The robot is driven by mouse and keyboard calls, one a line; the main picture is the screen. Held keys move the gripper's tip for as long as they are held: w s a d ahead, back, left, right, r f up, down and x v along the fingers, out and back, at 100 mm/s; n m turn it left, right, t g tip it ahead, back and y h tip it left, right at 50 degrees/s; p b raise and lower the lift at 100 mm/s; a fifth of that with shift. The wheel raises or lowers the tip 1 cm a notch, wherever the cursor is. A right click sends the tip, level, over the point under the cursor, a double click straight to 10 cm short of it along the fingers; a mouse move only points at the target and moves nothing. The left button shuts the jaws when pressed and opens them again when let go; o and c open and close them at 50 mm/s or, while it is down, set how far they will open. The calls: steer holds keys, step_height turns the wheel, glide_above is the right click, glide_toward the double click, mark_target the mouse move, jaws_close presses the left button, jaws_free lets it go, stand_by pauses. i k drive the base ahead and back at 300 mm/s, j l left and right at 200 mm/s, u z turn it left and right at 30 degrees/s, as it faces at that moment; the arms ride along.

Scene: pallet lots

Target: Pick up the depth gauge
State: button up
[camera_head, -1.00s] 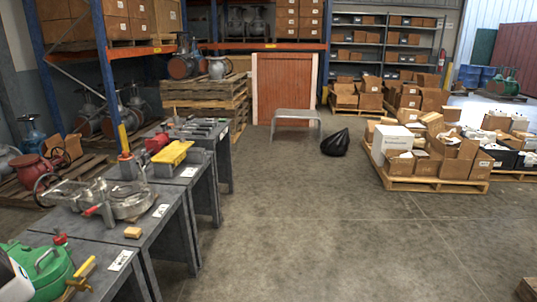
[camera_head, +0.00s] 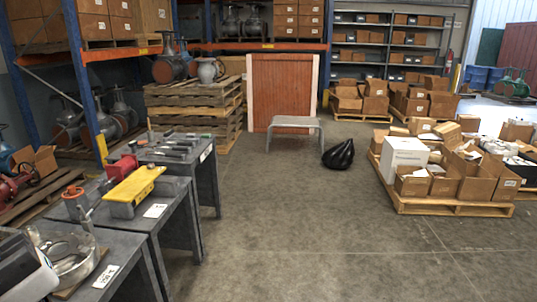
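I cannot pick out the depth gauge for certain. Several small dark and grey hand tools (camera_head: 172,146) lie on the farthest grey table (camera_head: 150,157) at the left; they are too small to tell apart. My gripper is not in view.
A low grey bench (camera_head: 294,122) and a black bag (camera_head: 339,155) stand ahead. A pallet of boxes (camera_head: 452,207) is at the right. The middle floor is clear.

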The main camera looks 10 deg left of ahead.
mark_target(132, 144)
steer(key=i, duration=1.3)
steer(key=i+u, duration=0.35)
steer(key=i, duration=0.15)
steer(key=i+l+u, duration=0.2)
steer(key=i+u, duration=0.15)
steer(key=i, duration=0.2)
steer(key=i+l+u, duration=0.1)
steer(key=i+u, duration=0.3)
steer(key=i+l+u, duration=0.2)
steer(key=u, duration=0.2)
steer(key=i, duration=0.1)
